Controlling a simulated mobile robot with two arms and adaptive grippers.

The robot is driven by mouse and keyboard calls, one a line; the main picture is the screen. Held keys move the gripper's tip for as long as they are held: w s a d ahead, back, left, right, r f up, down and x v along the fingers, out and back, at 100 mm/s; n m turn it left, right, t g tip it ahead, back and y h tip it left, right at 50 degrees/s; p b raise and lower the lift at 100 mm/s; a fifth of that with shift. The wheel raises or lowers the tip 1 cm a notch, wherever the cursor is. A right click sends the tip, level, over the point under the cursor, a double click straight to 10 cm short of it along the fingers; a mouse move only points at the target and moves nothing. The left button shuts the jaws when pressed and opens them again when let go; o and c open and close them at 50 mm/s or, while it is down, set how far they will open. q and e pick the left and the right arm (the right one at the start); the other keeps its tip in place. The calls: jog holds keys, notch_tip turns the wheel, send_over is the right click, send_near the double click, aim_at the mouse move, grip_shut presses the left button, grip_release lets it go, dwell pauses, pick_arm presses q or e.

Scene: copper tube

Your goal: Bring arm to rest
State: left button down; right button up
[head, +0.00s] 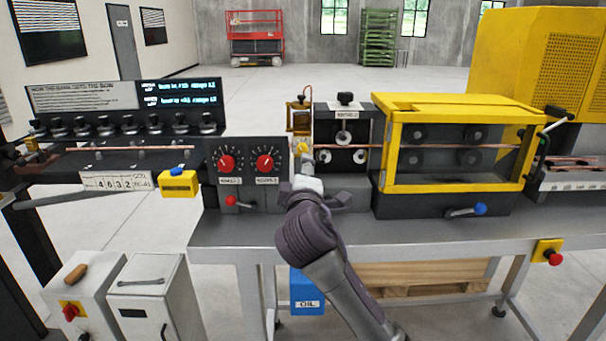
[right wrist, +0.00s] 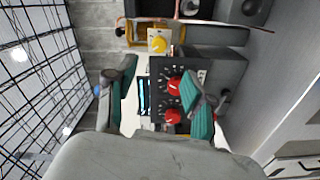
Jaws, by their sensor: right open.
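My right arm (head: 325,255) reaches up from the bottom of the head view to the bench in front of the dial panel and rollers. Its gripper (right wrist: 160,92) is open in the right wrist view, with two teal-padded fingers apart and nothing between them. The red dials lie beyond the fingers there. In the head view the fingertips are largely hidden by my own wrist. A copper tube (head: 455,148) runs level through the yellow-framed guard (head: 385,150) and the rollers. My left gripper is not in view.
The dial panel (head: 248,172) with two red knobs stands left of my wrist. A roller unit (head: 345,115) stands behind it, and a blue-knobbed lever (head: 480,209) sits to the right. The bench front (head: 420,232) is clear. A blue oil container (head: 307,290) is below.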

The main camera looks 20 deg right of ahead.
jog(key=s+f+m+g+y, duration=0.1)
jog(key=s+f+g, duration=0.1)
jog(key=s+f, duration=0.45)
jog(key=s+d+f+m+g+y, duration=0.1)
jog(key=s+f+m+g, duration=0.15)
jog(key=f, duration=0.75)
jog(key=s+f+m+g+y, duration=0.1)
jog(key=s+f+g, duration=0.1)
jog(key=s+f, duration=0.45)
jog(key=s+f+m+g+y, duration=0.1)
jog(key=s+f+m+g, duration=0.1)
jog(key=s+f, duration=0.45)
jog(key=s+f+m+g, duration=0.2)
jog(key=s+f+g, duration=0.1)
jog(key=s, duration=0.7)
jog(key=s+f+m+g+y, duration=0.15)
jog(key=s+f, duration=0.25)
jog(key=s, duration=0.4)
notch_tip(320, 180, down, 26)
jog(key=s+g, duration=0.1)
jog(key=g, duration=0.1)
jog(key=s+d+f+g, duration=0.1)
jog(key=s+d+f, duration=0.2)
jog(key=s+f, duration=1.3)
jog(key=shift+s+d+f+n, duration=0.2)
jog(key=shift+s+n, duration=0.1)
jog(key=shift+s, duration=0.25)
